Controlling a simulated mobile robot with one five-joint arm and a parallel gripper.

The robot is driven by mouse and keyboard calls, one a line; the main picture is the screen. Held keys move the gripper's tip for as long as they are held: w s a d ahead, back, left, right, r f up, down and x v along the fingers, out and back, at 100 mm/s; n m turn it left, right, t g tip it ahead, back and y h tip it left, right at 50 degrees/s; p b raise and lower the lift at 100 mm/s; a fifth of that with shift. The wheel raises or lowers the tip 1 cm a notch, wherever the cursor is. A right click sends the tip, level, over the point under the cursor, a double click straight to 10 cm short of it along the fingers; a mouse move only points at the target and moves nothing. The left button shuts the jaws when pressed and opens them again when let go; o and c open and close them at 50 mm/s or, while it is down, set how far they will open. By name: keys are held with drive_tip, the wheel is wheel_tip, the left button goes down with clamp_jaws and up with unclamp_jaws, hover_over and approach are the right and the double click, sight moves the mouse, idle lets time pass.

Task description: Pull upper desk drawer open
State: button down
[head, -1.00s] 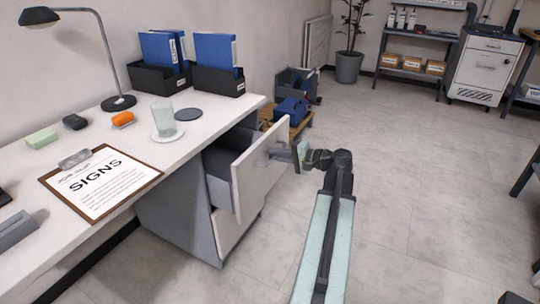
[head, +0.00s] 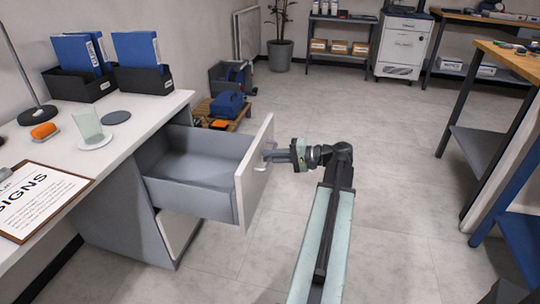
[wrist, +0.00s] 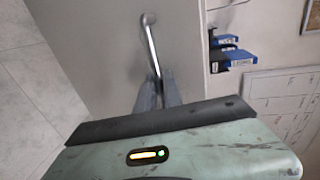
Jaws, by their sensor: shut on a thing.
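The upper desk drawer (head: 205,180) stands well out of the white-topped desk (head: 105,155), and its grey inside looks empty. Its white front panel (head: 253,172) faces my arm. My gripper (head: 270,156) is at the outer side of that panel, shut on the drawer's handle. In the wrist view the metal handle (wrist: 151,45) runs down between the two fingers of my gripper (wrist: 158,90). The fingertips partly hide the handle's near end. The lower drawer front (head: 180,228) is below and looks shut.
A clipboard (head: 35,200), a glass (head: 90,128) and blue binders (head: 135,50) are on the desk. A wooden pallet with a blue item (head: 228,105) is on the floor behind the drawer. A workbench (head: 500,120) stands at right. The floor between is clear.

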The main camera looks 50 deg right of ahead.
drive_tip(key=shift+w+d, duration=0.1)
drive_tip(key=c, duration=1.8)
unclamp_jaws()
drive_tip(key=p+v, duration=0.1)
drive_tip(key=v, duration=0.6)
drive_tip(key=shift+s+d+p, duration=0.15)
drive_tip(key=shift+s+p, duration=0.15)
drive_tip(key=shift+s, duration=0.05)
